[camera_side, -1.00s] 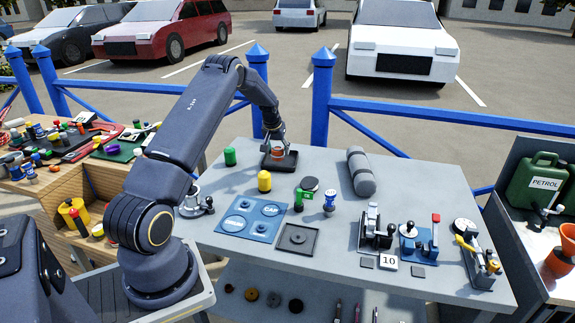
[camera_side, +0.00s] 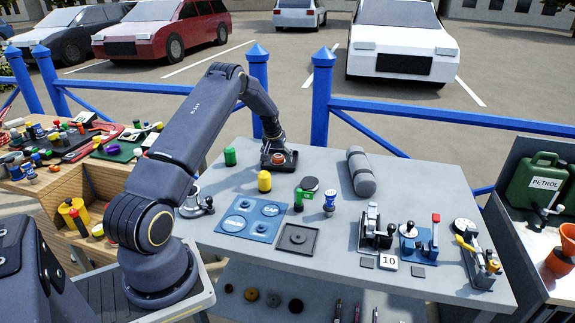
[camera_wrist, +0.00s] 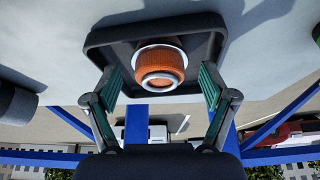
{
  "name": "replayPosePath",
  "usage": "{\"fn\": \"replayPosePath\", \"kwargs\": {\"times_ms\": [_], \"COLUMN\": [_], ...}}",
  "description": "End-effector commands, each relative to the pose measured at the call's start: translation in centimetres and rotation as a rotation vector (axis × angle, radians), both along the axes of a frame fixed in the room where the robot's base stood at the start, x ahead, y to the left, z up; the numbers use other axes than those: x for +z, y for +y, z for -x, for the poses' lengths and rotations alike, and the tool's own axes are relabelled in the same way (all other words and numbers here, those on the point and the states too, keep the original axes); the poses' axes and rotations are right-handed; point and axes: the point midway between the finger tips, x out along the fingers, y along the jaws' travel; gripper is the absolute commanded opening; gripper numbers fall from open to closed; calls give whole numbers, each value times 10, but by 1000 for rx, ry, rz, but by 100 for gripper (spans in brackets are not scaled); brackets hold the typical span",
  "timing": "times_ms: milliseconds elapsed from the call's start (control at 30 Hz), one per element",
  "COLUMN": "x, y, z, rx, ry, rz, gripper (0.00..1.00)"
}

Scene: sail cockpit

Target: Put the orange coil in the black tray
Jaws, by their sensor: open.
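The orange coil (camera_side: 278,158), a short ring with a pale metal rim, sits inside the black tray (camera_side: 291,167) at the back edge of the grey table. In the wrist view the coil (camera_wrist: 162,62) lies within the raised walls of the tray (camera_wrist: 103,37). My gripper (camera_side: 275,150) is right above the tray. In the wrist view its green-padded fingers (camera_wrist: 161,80) stand apart on either side of the coil, with gaps showing between pads and coil. The coil's underside is hidden.
A green cylinder (camera_side: 230,156) and yellow cylinder (camera_side: 264,181) stand to the left and in front. A blue plate (camera_side: 252,218) and a second dark square tray (camera_side: 298,238) lie nearer the front. A grey roll (camera_side: 361,173) lies to the right.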

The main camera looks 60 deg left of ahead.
Motion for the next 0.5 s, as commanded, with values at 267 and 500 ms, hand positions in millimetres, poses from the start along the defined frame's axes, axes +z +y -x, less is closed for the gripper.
{"fn": "replayPosePath", "kwargs": {"times_ms": [267,500], "x": [17,67], "y": [-3,-18], "z": [3,17], "rx": [0,0], "ry": [-2,-3], "rz": [-2,-2], "gripper": [84,84]}}
